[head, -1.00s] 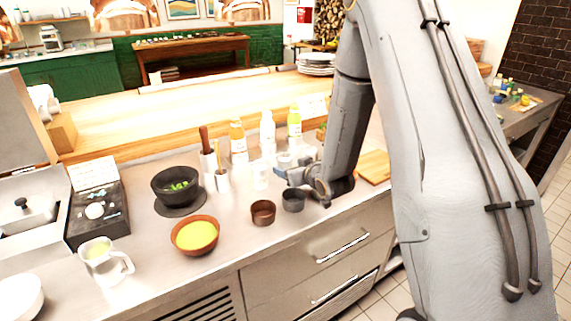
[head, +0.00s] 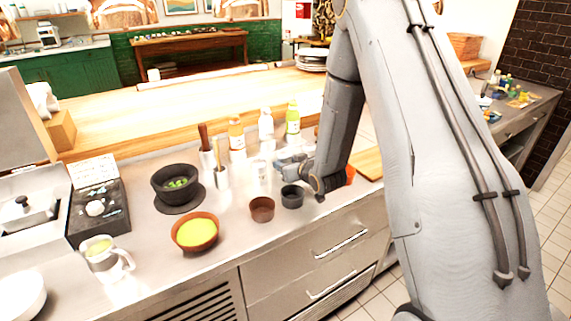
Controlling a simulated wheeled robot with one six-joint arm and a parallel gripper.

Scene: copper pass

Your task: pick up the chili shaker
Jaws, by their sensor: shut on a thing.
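My gripper (head: 281,164) is low over the steel counter, behind the dark grey cup and to the right of a small pale jar (head: 259,171). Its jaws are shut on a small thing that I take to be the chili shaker. The fingers and arm mostly hide it, so its shape and label cannot be made out. I cannot tell whether it is clear of the counter.
A brown cup (head: 262,209) and a dark grey cup (head: 292,197) stand in front of my gripper. Sauce bottles (head: 237,140) stand behind it. Left are utensil holders (head: 222,178), a black bowl (head: 163,191) and a yellow-filled bowl (head: 195,247). Bare counter lies at front centre.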

